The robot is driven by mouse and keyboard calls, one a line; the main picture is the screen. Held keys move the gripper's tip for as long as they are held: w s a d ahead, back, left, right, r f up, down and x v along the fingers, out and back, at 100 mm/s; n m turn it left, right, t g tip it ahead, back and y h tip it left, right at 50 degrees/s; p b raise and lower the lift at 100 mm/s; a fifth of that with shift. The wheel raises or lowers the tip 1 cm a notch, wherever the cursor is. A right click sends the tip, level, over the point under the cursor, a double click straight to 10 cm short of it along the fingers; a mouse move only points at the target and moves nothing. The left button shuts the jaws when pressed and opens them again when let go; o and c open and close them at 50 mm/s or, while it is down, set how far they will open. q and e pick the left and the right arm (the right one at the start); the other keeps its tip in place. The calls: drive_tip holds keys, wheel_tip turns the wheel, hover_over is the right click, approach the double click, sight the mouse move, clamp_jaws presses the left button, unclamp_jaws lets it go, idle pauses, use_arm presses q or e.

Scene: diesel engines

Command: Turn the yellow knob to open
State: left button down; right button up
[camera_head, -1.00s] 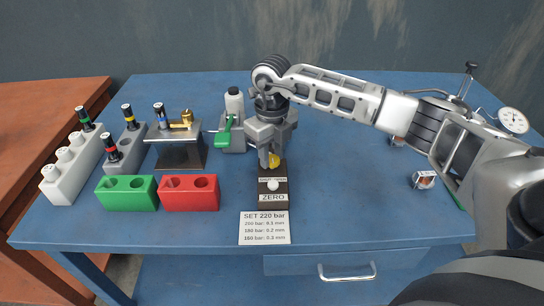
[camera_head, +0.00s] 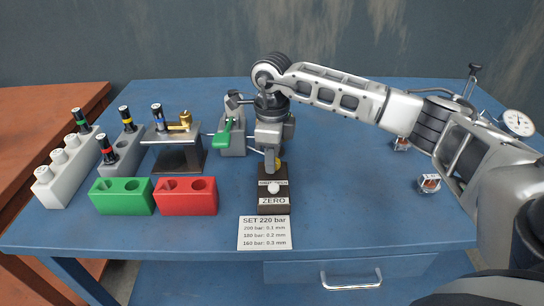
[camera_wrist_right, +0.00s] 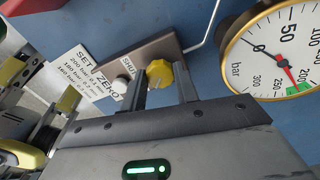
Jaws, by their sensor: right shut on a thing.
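The yellow knob (camera_wrist_right: 160,72) sits on a dark block (camera_head: 274,203) labelled SHUT and ZERO. In the right wrist view, the two fingers of my right gripper (camera_wrist_right: 163,80) stand on either side of the knob, shut on it. In the head view, only a sliver of the knob (camera_head: 278,160) shows behind the fingers of the right gripper (camera_head: 271,168), which points down from above. A white button (camera_head: 273,189) is on the block's front part. Part of the block's lettering is hidden. My left gripper is not in view.
A round pressure gauge (camera_wrist_right: 285,50) is close beside the block. Green (camera_head: 122,196) and red (camera_head: 187,196) holders, a stand (camera_head: 177,160) and a green-handled pump (camera_head: 225,131) are to the left. A SET 220 bar card (camera_head: 264,232) lies in front. The blue table right of the block is mostly clear.

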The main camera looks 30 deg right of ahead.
drive_tip(key=shift+r, duration=0.1)
idle(0.4)
drive_tip(key=o, duration=1)
drive_tip(key=shift+c, duration=0.2)
wheel_tip(320, 180, up, 16)
